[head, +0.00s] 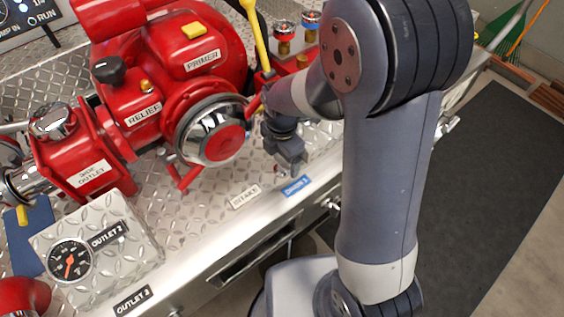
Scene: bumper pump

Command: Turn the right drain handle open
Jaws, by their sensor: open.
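A blue label (296,186), which seems to read DRAIN with a further character, sits on the metal front edge of the pump deck. A small chrome fitting (333,206) shows just below and right of it, partly behind my arm. Another chrome fitting (447,126) shows right of my arm. I cannot tell which of these, if either, is the right drain handle; my arm hides part of the front edge. My gripper (291,163) is open and points down above the deck, behind the blue label and right of the pump's chrome cap. It appears empty.
The red pump (180,62) with its chrome intake cap (212,138) stands close left of my gripper. Red and blue knobs (298,25) and a yellow lever (253,35) rise behind it. A gauge box (98,250) stands front left. Dark floor mat (490,200) is clear at right.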

